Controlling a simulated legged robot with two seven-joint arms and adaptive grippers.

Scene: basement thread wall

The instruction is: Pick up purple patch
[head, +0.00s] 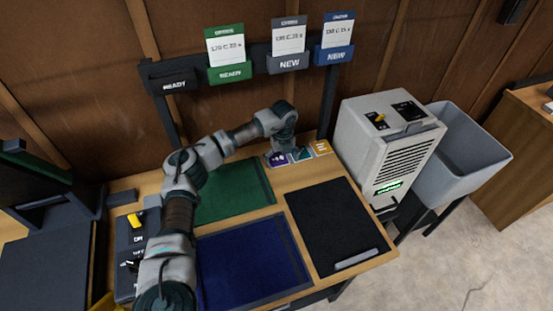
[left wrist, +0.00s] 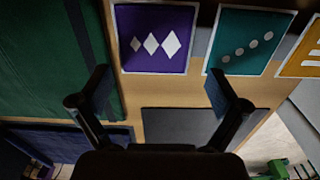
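The purple patch (head: 277,160) lies flat on the wooden table near its back edge, partly hidden under my left gripper (head: 282,148) in the head view. In the left wrist view the purple patch (left wrist: 155,40) shows a white border and three white diamonds. My left gripper (left wrist: 160,82) has its two fingers spread wide with nothing between them. The patch appears just beyond the fingertips, roughly centred between them. My right gripper is in neither view.
A teal patch (left wrist: 248,42) with white dots and an orange patch (head: 321,147) lie in a row right of the purple one. Green (head: 232,190), blue (head: 252,262) and black (head: 335,225) mats cover the table. A grey machine (head: 385,145) stands at right.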

